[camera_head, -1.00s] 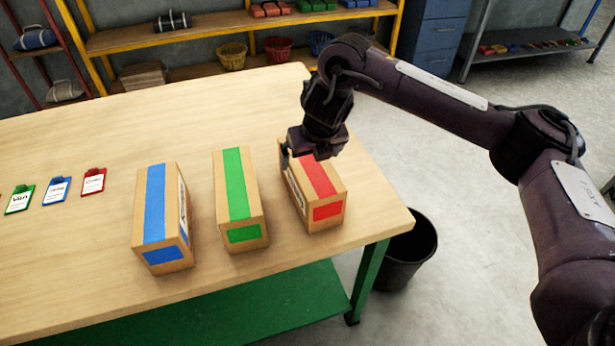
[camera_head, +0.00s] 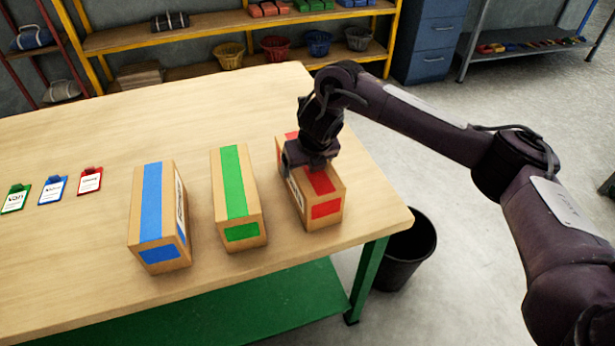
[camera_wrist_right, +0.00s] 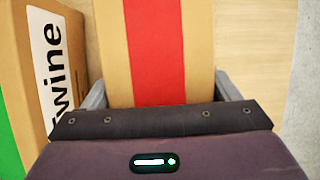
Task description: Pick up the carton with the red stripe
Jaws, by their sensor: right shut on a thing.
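The carton with the red stripe (camera_head: 326,209) stands on the wooden table, the rightmost of three cartons in the head view. My right gripper (camera_head: 308,165) is lowered over its top, with the fingers shut on its two sides. In the right wrist view the red-striped carton (camera_wrist_right: 156,50) lies between the two grey fingers (camera_wrist_right: 158,90). The carton appears to rest on the table. The middle of its top is hidden by the gripper. My left gripper is not in view.
The green-striped carton (camera_head: 237,205) stands close to the left, with the blue-striped carton (camera_head: 158,220) beyond it. Red, blue and green tags (camera_head: 90,180) lie at the left. The table's right edge is near, with a black bin (camera_head: 405,250) beside it on the floor.

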